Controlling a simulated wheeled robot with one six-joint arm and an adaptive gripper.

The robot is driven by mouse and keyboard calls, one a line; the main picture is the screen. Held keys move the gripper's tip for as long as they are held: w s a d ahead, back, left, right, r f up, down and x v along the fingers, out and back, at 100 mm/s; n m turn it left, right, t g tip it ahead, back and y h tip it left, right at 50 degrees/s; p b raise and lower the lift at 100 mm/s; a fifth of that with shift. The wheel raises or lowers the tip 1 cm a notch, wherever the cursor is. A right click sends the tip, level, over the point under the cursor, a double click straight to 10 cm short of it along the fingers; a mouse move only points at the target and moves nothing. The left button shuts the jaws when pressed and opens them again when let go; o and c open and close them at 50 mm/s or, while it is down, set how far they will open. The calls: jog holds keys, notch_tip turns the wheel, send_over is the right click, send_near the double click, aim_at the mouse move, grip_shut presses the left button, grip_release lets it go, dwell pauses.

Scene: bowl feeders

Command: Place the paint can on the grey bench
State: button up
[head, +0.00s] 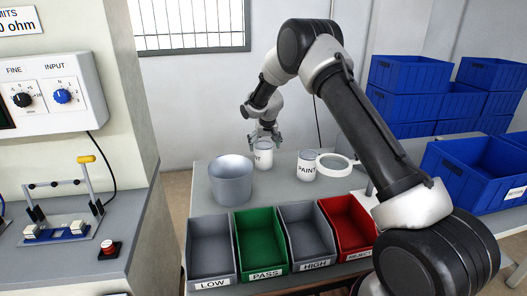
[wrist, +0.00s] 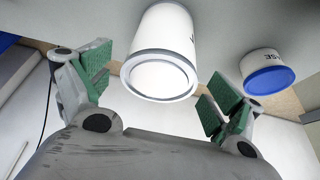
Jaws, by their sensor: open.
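A white can (head: 264,158) with a label partly hidden, its last letter T, stands upright on the grey bench (head: 272,190). My gripper (head: 264,132) is open just above it, at its top. In the wrist view the white can (wrist: 162,35) with a pale lid lies between and beyond the two green-padded fingers (wrist: 155,92); I see no clear contact. A second white can (head: 307,168), labelled PAINT, stands to the right on the same bench. A can with a blue lid (wrist: 268,76), its label partly cut off, shows in the wrist view only.
A metal bucket (head: 231,182) stands left of the cans. A white ring-shaped item (head: 335,165) sits at their right. Bins LOW (head: 211,285), PASS, HIGH and REJECT line the front edge. Blue crates (head: 476,182) fill the right. A test bench (head: 45,264) is at left.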

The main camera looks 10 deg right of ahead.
jog(key=v, duration=0.7)
jog(key=shift+s+r, duration=0.15)
jog(key=shift+r, duration=0.05)
jog(key=s+d+r, duration=0.6)
jog(key=s+r, duration=0.5)
jog(key=s, duration=0.1)
jog(key=s+d+r, duration=0.6)
jog(key=s+r, duration=0.4)
jog(key=s, duration=0.3)
jog(key=s+d+f, duration=0.1)
jog(key=s+d, duration=0.2)
jog(key=s, duration=2.4)
jog(key=shift+s+d+f+g, duration=0.2)
jog(key=shift+s+f+g, duration=0.05)
jog(key=shift+s+g, duration=0.05)
jog(key=shift+d, duration=0.1)
